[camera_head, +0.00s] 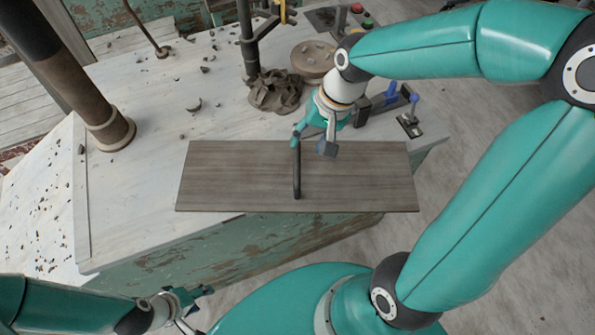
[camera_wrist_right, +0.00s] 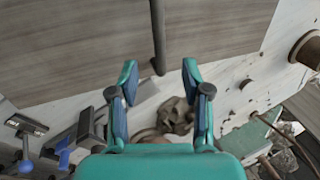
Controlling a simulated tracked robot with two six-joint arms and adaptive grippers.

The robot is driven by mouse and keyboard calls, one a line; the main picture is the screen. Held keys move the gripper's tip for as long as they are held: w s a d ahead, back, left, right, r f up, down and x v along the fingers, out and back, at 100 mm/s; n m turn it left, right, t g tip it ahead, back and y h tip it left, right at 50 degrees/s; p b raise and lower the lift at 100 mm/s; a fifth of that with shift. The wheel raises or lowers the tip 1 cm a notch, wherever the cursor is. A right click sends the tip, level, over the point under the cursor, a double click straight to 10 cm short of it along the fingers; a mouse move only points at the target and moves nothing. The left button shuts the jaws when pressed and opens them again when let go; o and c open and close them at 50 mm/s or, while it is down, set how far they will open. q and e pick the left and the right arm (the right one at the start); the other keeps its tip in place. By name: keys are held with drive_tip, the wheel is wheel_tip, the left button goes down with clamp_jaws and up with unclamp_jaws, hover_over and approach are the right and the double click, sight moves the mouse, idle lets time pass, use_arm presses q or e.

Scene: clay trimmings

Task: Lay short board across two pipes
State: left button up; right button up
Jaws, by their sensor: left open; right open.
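A grey wood-grain board (camera_head: 230,178) lies at the front of the bench and also shows in the right wrist view (camera_wrist_right: 80,50). A dark rod (camera_head: 297,178) lies across its middle; I cannot tell whether it is fixed to the board. My right gripper (camera_head: 312,147) is over the board's far edge at the rod's far end. Its fingers are spread on both sides of the rod end in the right wrist view (camera_wrist_right: 160,76), with nothing visibly gripped. My left gripper (camera_head: 195,297) is open, low at the left, away from the board. Two separate supporting pipes cannot be made out.
A brown upright post (camera_head: 108,125) stands at the left. A clay heap (camera_head: 275,92), a round wooden disc (camera_head: 313,58) and blue-handled tools (camera_head: 388,98) lie behind the board. Crumbs are scattered on the pale bench (camera_head: 140,160). Open bench lies left of the board.

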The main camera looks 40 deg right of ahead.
sight(298, 160)
drive_tip(key=x, duration=0.3)
drive_tip(key=shift+w+a+f, duration=0.1)
drive_tip(key=shift+f, duration=0.25)
drive_tip(key=shift+x, duration=2.75)
clamp_jaws()
drive_tip(key=shift+r, duration=0.1)
